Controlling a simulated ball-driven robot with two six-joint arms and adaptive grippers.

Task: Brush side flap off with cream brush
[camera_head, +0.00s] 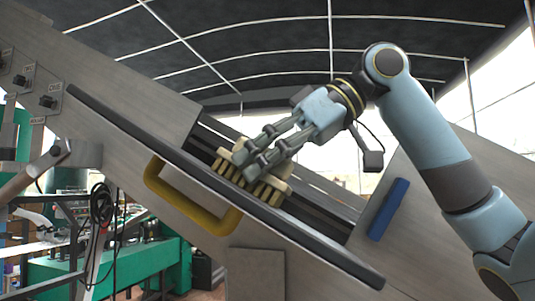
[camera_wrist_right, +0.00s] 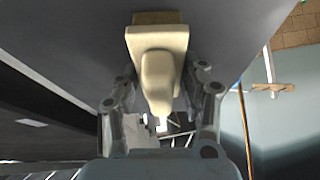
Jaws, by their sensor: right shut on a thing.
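My right gripper (camera_head: 258,153) is shut on the cream brush (camera_head: 278,184), a cream block with tan bristles. The brush lies along the lower edge of a long dark opening (camera_head: 322,212) in a slanted grey metal housing, bristles facing down. I cannot tell whether the bristles touch anything. In the right wrist view, the brush's cream handle (camera_wrist_right: 157,75) sits between the fingers of the gripper (camera_wrist_right: 160,100). I cannot make out a separate side flap or any paper in the opening. My left gripper is not in view.
A dark rail (camera_head: 185,164) runs along the slanted housing below the opening. A yellow handle (camera_head: 190,207) sticks out below it. A blue bar (camera_head: 388,209) is on the right. Labelled switches (camera_head: 47,103) are at upper left, with green machinery (camera_head: 115,268) below.

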